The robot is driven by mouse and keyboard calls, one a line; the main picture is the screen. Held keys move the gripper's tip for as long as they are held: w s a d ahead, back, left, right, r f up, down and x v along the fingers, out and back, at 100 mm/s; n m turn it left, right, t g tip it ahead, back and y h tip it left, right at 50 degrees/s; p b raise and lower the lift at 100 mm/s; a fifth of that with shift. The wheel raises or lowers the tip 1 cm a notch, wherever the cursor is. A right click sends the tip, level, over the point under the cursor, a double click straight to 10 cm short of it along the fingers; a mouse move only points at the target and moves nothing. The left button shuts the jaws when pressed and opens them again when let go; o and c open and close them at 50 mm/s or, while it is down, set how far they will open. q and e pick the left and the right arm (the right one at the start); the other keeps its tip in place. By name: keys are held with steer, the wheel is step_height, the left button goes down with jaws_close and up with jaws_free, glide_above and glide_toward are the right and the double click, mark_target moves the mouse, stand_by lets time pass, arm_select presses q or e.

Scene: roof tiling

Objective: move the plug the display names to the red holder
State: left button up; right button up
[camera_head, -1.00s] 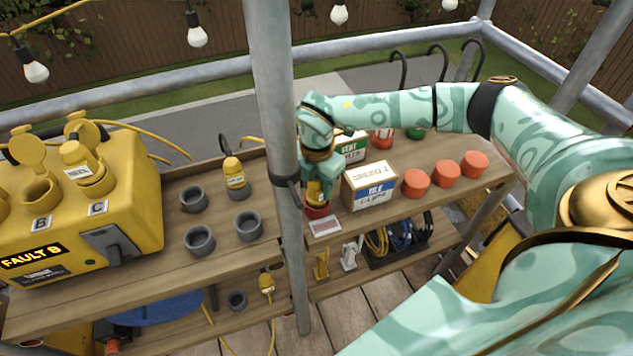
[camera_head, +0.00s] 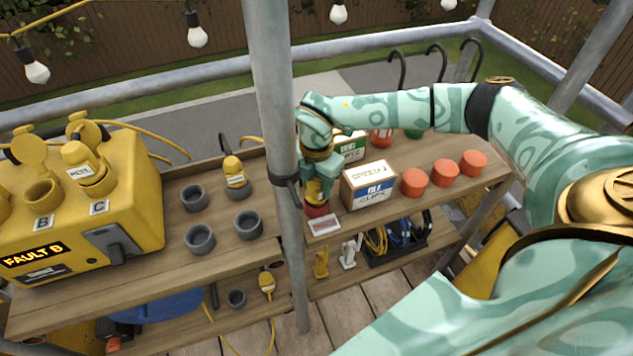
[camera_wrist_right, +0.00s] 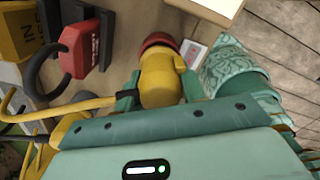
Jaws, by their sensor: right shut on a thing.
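The yellow box's display (camera_head: 35,256) reads "FAULT B". The socket marked B (camera_head: 42,193) is empty, with its cap open. My left gripper is not in view.
A grey pole (camera_head: 272,110) stands just left of my right gripper. A box of clips (camera_head: 368,186) and several orange caps (camera_head: 414,182) are to the right. Several grey holders (camera_head: 200,239) are on the left, one with a yellow plug (camera_head: 234,172).

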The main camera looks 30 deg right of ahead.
steer(key=shift+r+p, duration=0.1)
steer(key=shift+p, duration=0.25)
steer(key=shift+f+b, duration=0.3)
steer(key=shift+f, duration=0.35)
stand_by(0.4)
steer(key=o, duration=0.8)
step_height(320, 180, up, 11)
steer(key=p, duration=1)
steer(key=shift+r, duration=0.1)
